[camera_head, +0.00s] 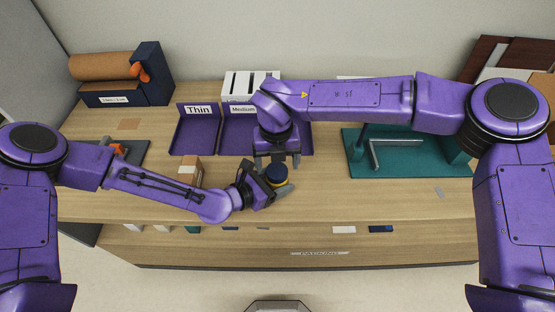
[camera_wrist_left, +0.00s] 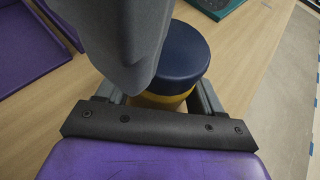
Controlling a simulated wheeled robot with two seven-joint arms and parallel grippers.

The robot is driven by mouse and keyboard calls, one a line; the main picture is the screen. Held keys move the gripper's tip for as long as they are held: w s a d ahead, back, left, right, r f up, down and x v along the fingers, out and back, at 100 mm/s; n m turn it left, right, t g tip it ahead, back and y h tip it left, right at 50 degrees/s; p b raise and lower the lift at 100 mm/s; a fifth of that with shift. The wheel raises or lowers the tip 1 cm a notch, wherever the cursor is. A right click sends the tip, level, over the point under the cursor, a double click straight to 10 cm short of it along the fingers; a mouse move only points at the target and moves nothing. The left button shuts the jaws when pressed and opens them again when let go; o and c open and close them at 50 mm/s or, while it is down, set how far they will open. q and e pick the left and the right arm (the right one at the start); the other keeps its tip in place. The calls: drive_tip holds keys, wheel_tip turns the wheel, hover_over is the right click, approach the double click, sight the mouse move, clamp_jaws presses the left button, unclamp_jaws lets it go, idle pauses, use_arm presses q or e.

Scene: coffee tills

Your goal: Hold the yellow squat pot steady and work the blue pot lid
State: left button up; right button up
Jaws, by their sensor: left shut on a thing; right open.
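The yellow squat pot (camera_head: 279,184) stands on the wooden counter near its front edge, with the blue pot lid (camera_head: 277,173) on top. In the left wrist view the round dark blue lid (camera_wrist_left: 183,52) covers most of the yellow pot (camera_wrist_left: 183,88). My left gripper (camera_head: 276,186) is shut on the pot from the left side, a finger on either side of it. My right gripper (camera_head: 277,160) is open and points down just above the lid. Part of my right gripper blocks the left of the lid in the left wrist view. Whether it touches the lid is unclear.
Purple trays marked Thin (camera_head: 196,131) and Medium (camera_head: 238,130) lie behind the grippers. A small cardboard box (camera_head: 189,171) stands behind my left forearm. A teal stand (camera_head: 395,160) is at the right. The counter right of the pot is mostly clear.

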drive_tip(key=shift+a+f, duration=0.1)
idle(0.3)
wheel_tip(320, 180, down, 2)
drive_tip(key=shift+f, duration=0.1)
use_arm(q)
drive_tip(key=shift+d+r, duration=0.1)
drive_tip(key=shift+r, duration=0.1)
use_arm(e)
drive_tip(key=shift+f, duration=0.15)
drive_tip(key=c, duration=0.9)
use_arm(q)
drive_tip(key=shift+w, duration=0.1)
use_arm(e)
drive_tip(key=shift+s, duration=0.1)
